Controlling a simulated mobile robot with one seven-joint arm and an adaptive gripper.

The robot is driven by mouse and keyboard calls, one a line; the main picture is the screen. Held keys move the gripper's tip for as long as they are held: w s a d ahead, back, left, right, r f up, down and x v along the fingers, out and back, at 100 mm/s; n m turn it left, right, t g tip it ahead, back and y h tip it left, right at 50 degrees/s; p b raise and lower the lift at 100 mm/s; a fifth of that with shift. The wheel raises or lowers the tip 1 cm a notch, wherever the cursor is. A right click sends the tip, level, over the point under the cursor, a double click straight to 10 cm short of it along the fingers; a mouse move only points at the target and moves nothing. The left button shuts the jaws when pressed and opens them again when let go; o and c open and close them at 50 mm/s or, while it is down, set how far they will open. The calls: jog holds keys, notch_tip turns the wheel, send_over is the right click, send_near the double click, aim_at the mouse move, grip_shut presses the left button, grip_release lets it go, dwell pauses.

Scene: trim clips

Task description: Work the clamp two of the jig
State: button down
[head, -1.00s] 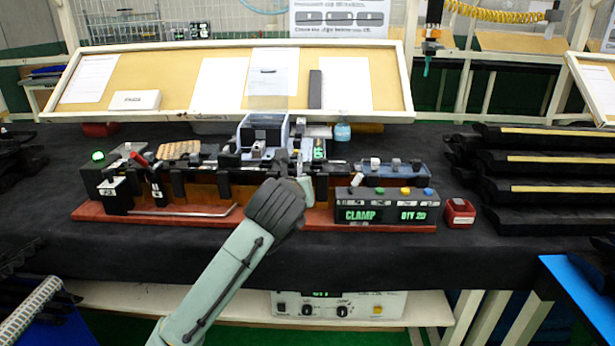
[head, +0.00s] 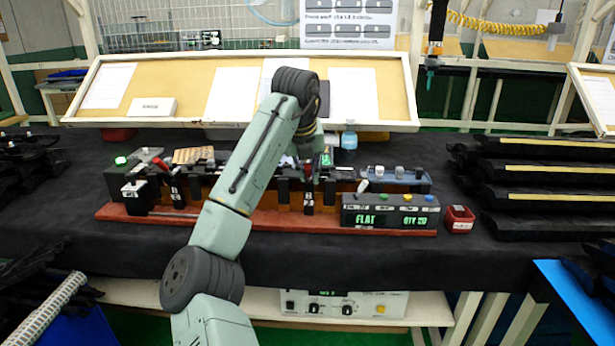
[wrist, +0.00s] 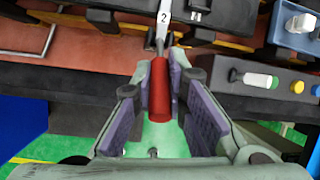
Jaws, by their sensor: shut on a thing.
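Clamp two carries a white tag marked 2 (wrist: 163,16), and its red handle (wrist: 158,90) points down between my fingers in the wrist view. My gripper (wrist: 160,78) is shut on that handle, one purple pad on each side. In the head view the red handle (head: 309,169) shows as a small patch below my wrist, and my arm hides part of the jig. The jig stands on a red base (head: 270,222). Another clamp with a red handle (head: 162,164) stands at the jig's left. The jig's display box (head: 390,213) reads FLAT and a QTY figure.
A small red bin (head: 459,219) stands right of the jig. Dark trim parts with yellow strips (head: 548,172) are stacked at the right. A sloped board (head: 390,70) with papers stands behind. The dark table front (head: 330,250) is clear.

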jog(key=shift+w+r+g, duration=0.1)
jog(key=shift+g, duration=0.3)
jog(key=c, duration=1.6)
grip_release()
jog(key=v, duration=1.2)
